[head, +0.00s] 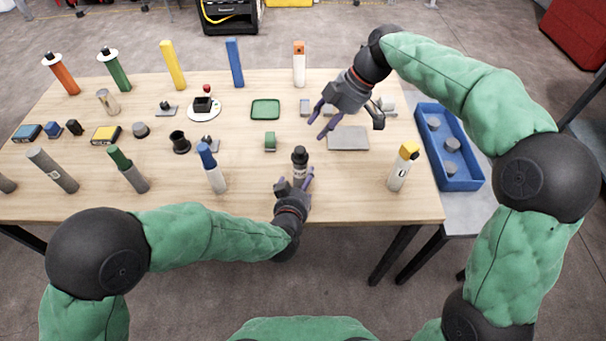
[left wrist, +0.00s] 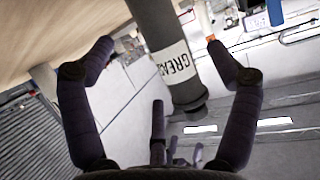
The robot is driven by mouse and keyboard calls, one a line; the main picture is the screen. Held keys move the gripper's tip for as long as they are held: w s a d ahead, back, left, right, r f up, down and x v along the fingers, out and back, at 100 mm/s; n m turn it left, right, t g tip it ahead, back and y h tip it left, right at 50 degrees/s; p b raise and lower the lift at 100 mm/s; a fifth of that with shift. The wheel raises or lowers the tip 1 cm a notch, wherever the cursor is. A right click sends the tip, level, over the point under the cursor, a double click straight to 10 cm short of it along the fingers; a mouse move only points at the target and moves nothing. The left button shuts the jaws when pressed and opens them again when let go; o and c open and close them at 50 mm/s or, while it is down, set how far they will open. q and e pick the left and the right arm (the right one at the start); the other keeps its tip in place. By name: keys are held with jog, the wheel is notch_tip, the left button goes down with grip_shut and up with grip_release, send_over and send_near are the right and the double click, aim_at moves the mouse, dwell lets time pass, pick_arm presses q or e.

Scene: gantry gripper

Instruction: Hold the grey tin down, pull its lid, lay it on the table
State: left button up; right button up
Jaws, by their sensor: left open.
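The grey tin (head: 299,172) stands upright near the front edge of the table, with its dark lid (head: 299,152) on top. In the left wrist view the tin (left wrist: 157,22) shows a white label reading "GREAS", its dark lid end (left wrist: 189,105) towards the camera. My left gripper (head: 293,182) is open at the near side of the tin; in the wrist view its fingers (left wrist: 172,62) stand apart on either side, with gaps visible. My right gripper (head: 347,122) is open and empty above the table, behind and right of the tin.
A grey plate (head: 348,146) lies below my right gripper. A white bottle with a yellow top (head: 402,167) stands right of the tin, a blue-topped one (head: 213,172) left. A blue crate (head: 475,185) is at the right. Bare table (head: 340,190) lies right of the tin.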

aim_at(302, 177)
pick_arm(q)
jog(key=shift+x, duration=3.05)
jog(key=shift+f, duration=0.1)
